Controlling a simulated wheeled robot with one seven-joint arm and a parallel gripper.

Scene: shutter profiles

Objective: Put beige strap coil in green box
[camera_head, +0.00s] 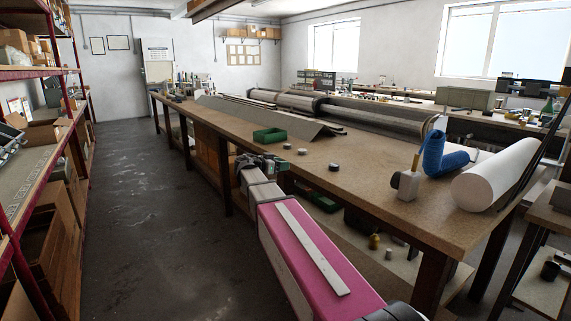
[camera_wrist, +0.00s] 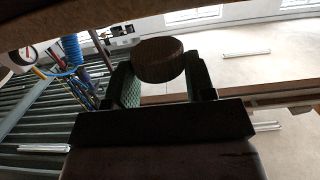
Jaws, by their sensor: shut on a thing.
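A round strap coil (camera_wrist: 157,60), brownish beige in the shade, is held between the two fingers of my gripper (camera_wrist: 162,82) in the wrist view. The fingers are shut on its sides. In the head view my gripper (camera_head: 262,162) is at the long edge of the workbench, just in front of the green box (camera_head: 269,136); the held coil cannot be made out clearly there. The green box is a small open tray on the bench, and its inside is mostly too small to read. It does not show clearly in the wrist view.

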